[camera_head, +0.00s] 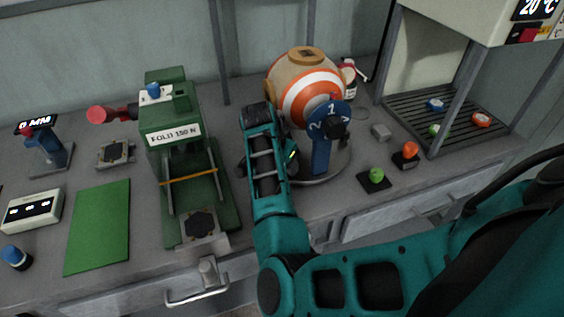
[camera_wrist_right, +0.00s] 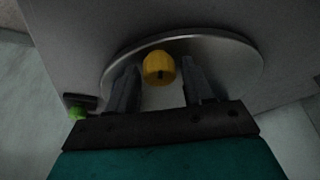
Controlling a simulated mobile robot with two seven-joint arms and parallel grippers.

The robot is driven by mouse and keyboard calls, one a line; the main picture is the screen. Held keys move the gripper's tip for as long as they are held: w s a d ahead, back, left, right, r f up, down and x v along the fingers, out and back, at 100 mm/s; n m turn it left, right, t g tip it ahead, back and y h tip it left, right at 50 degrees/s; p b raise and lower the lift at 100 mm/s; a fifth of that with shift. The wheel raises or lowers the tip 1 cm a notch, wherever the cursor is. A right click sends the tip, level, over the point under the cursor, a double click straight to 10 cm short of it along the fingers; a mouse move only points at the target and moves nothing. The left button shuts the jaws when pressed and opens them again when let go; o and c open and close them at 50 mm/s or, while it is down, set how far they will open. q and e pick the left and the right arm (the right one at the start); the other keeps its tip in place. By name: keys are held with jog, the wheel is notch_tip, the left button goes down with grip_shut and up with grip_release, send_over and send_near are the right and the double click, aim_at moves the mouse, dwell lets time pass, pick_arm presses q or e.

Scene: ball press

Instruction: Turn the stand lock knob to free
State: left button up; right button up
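The stand has a round metal base (camera_head: 326,170), a blue post (camera_head: 321,155) and an orange-and-white striped ball (camera_head: 310,92) on top. In the head view my right arm hides the knob and the fingertips. My left gripper is not in view.
A green press (camera_head: 183,120) stands left of my arm. A rack shelf (camera_head: 455,115) lies beyond. A green mat (camera_head: 98,226) lies at left.

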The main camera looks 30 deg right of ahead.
jog(key=shift+o, duration=0.7)
jog(key=v, duration=1.3)
jog(key=shift+w, duration=0.1)
